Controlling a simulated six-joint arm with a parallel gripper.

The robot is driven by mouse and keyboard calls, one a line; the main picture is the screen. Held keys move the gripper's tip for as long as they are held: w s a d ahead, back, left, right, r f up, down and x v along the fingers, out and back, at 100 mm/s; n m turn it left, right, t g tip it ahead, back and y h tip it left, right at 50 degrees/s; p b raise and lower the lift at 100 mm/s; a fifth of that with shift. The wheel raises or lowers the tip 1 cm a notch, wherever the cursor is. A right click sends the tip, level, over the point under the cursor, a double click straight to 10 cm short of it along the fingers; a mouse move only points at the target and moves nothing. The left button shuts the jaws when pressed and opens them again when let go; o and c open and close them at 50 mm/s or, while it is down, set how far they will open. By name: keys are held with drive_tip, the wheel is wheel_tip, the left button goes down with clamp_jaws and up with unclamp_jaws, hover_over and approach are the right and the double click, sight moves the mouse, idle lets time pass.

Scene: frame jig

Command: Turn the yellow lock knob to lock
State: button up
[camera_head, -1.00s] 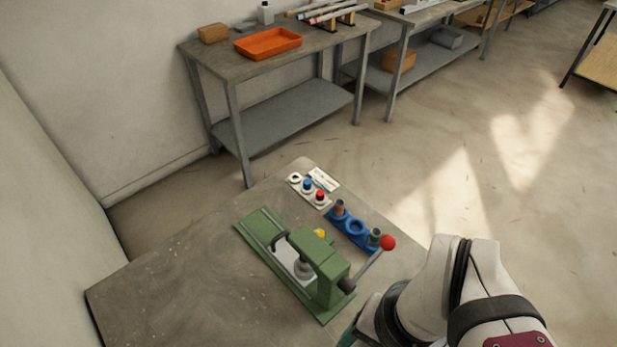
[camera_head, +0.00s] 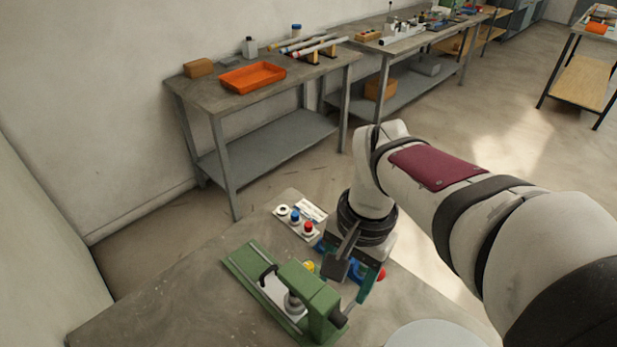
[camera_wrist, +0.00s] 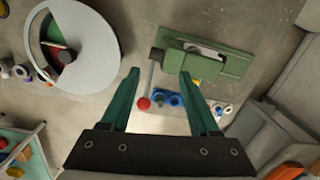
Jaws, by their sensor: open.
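The green frame jig (camera_head: 250,262) lies on the near bench, with a raised block and a grey round part at its middle. The yellow lock knob (camera_head: 308,267) shows as a small patch at the block's far side, partly hidden; in the wrist view it is a small yellow spot (camera_wrist: 197,82) beside the right fingertip. Its turn angle is too small to tell. My gripper (camera_wrist: 160,73) has its teal fingers spread apart with nothing between them. In the head view it hangs just right of the jig, apart from the knob as far as I can tell.
The jig's red lever ball (camera_wrist: 143,103) is near the left finger in the wrist view. A blue holder (camera_wrist: 170,98) lies beside it. A button panel (camera_head: 300,222) stands behind. A pale round disc (camera_head: 430,337) is at front right. Bare bench lies left of the jig.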

drive_tip(key=w+a+f, duration=0.2)
drive_tip(key=w, duration=0.6)
drive_tip(key=m+h, duration=0.1)
drive_tip(key=m, duration=0.1)
hover_over(309, 265)
wheel_tip(309, 265, down, 5)
wheel_tip(309, 265, down, 16)
drive_tip(key=shift+r, duration=0.25)
drive_tip(key=shift+c, duration=0.2)
clamp_jaws()
